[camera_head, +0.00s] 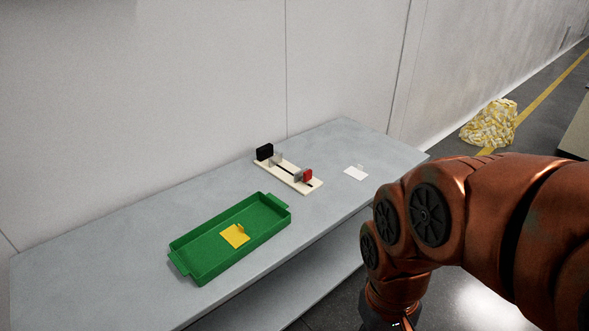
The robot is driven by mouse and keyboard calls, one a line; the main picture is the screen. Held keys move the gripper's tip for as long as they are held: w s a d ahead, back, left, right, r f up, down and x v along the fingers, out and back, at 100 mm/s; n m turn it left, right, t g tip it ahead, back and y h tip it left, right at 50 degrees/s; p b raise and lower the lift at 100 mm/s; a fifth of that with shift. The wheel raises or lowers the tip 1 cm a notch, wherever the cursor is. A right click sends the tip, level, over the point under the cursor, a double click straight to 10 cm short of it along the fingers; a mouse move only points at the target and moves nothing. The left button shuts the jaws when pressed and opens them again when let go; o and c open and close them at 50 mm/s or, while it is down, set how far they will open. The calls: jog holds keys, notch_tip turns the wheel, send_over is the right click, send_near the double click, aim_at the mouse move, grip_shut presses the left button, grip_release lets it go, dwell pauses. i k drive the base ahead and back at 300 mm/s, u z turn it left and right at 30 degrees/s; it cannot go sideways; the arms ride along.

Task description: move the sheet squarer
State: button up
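A device that may be the sheet squarer stands on the grey table: a long cream base (287,176) with a dark slot along it. A black block (264,152) is at its far left end, with a pale grey piece beside it. A red block (307,176) with another grey piece is towards its near right end. A gap lies between the two grey pieces, and I see no sheet there. My arm comes in from the right and bends down to the bottom edge, in front of the table. My gripper's fingers are out of the picture.
A green tray (182,251) stands left on the table (100,277), holding a yellow piece (236,236) with a raised tab. A small white piece (356,173) lies right of the device. A wall runs behind. A yellow-white heap (490,124) is on the floor.

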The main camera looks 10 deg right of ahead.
aim_at(282, 169)
jog(key=u, duration=0.15)
jog(key=i, duration=1.1)
jog(key=u, duration=0.55)
